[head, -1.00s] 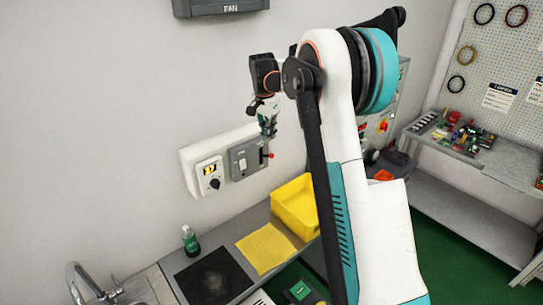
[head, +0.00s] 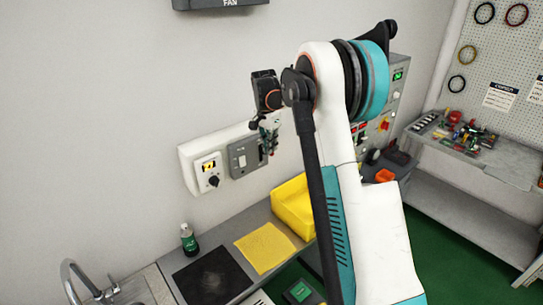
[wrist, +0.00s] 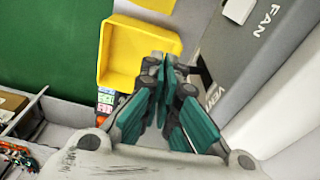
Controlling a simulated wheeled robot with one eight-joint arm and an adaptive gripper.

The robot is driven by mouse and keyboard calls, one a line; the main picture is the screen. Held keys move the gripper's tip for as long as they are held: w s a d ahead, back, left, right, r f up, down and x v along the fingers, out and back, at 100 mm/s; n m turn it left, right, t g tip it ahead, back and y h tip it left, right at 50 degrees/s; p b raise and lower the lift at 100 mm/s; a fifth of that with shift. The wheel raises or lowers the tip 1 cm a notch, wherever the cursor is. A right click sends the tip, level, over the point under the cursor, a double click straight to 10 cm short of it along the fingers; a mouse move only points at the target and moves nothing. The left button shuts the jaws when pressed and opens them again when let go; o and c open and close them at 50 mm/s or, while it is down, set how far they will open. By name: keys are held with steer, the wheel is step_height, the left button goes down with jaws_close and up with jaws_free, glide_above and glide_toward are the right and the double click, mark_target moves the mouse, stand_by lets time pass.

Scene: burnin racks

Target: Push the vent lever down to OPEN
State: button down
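The grey control plate (head: 240,158) is on the white wall box in the head view. In the wrist view its grey face (wrist: 232,50) carries the words FAN and VENT, the latter partly covered by my gripper. The red-tipped vent lever is hidden behind my gripper in the head view, and I cannot make it out in the wrist view. My gripper (head: 268,146) is at the right end of the plate, fingers pointing down. In the wrist view my gripper (wrist: 163,72) has its teal fingers together at the tips, with nothing seen between them. Contact with the lever cannot be told.
A dial unit (head: 209,173) sits left of the plate. Below on the counter are a yellow bin (head: 293,208), a yellow cloth (head: 264,248), a black mat (head: 212,278) and a green bottle (head: 188,240).

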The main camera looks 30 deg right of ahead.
steer(key=shift+f, duration=0.1)
step_height(320, 180, down, 4)
steer(key=b, duration=0.3)
steer(key=shift+w+f, duration=0.1)
steer(key=shift+f, duration=0.15)
steer(key=shift+r, duration=0.1)
steer(key=a, duration=0.1)
steer(key=s+a+r, duration=0.1)
steer(key=shift+a+b, duration=0.35)
stand_by(0.3)
step_height(320, 180, up, 12)
steer(key=a, duration=0.1)
steer(key=shift+s, duration=0.15)
stand_by(0.3)
